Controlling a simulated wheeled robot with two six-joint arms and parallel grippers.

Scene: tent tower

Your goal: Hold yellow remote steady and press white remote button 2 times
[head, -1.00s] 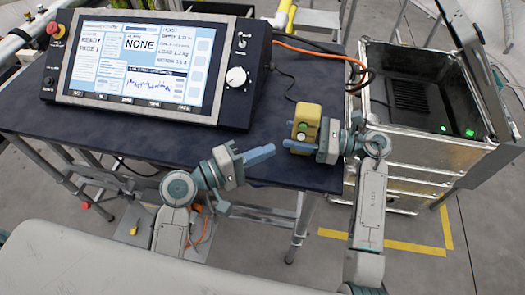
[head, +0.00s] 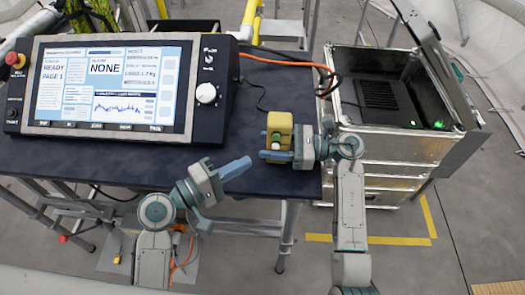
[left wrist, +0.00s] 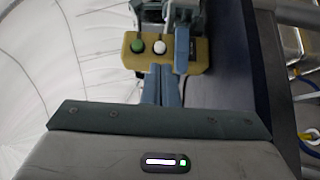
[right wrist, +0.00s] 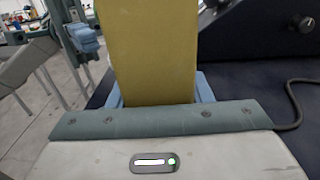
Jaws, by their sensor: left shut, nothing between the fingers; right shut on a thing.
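The yellow remote (head: 280,122) is held upright near the front right corner of the dark table. Its face carries a green button (left wrist: 137,46) and a white button (left wrist: 159,47), both clear in the left wrist view. My right gripper (head: 275,156) is shut on the remote; its yellow body (right wrist: 150,50) fills the space between the fingers in the right wrist view. My left gripper (head: 248,160) is shut and empty, its tips pointing toward the remote from the left. In the left wrist view the closed fingertips (left wrist: 162,70) appear just below the white button; contact is not visible.
A large control panel (head: 105,85) with a lit screen and white knob stands on the left of the table (head: 110,170). An open metal case (head: 385,150) is to the right. An orange cable (head: 285,62) runs behind the remote.

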